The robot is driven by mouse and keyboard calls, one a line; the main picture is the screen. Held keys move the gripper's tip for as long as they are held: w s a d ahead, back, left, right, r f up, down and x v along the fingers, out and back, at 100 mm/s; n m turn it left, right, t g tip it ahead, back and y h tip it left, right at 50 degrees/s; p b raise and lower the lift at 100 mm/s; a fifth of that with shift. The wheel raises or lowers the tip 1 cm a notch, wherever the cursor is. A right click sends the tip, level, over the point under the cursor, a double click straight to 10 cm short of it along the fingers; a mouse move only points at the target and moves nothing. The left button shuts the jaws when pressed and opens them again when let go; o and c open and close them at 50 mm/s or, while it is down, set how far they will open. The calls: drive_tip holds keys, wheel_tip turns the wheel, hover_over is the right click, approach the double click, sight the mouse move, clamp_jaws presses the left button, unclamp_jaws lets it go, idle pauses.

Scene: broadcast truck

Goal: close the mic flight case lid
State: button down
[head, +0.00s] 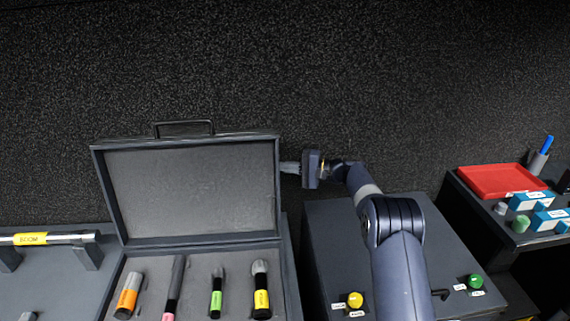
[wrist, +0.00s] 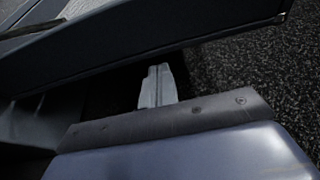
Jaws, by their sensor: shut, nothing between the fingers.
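The mic flight case (head: 125,284) stands open in the head view. Its lid (head: 190,190) is raised nearly upright at the back, with a handle (head: 183,123) on its top edge. Several microphones with coloured bands lie in the base, among them an orange one (head: 128,296) and a yellow one (head: 261,290). My gripper (head: 287,167) is shut and empty at the right edge of the lid, its tips partly hidden by it. In the wrist view, the fingers (wrist: 157,86) point at the dark underside or back of a panel (wrist: 150,35), likely the lid; contact cannot be told.
A dark box with a yellow button (head: 355,300) and a green button (head: 475,281) stands to the right of the case. A red tray (head: 495,181) and blue-white boxes (head: 545,218) sit farther right. A yellow-labelled boom (head: 32,239) rests at left. A dark speckled wall is behind.

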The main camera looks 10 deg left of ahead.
drive_tip(key=shift+s+d+r, duration=0.1)
drive_tip(key=shift+s, duration=0.25)
drive_tip(key=shift+s, duration=0.1)
idle(0.3)
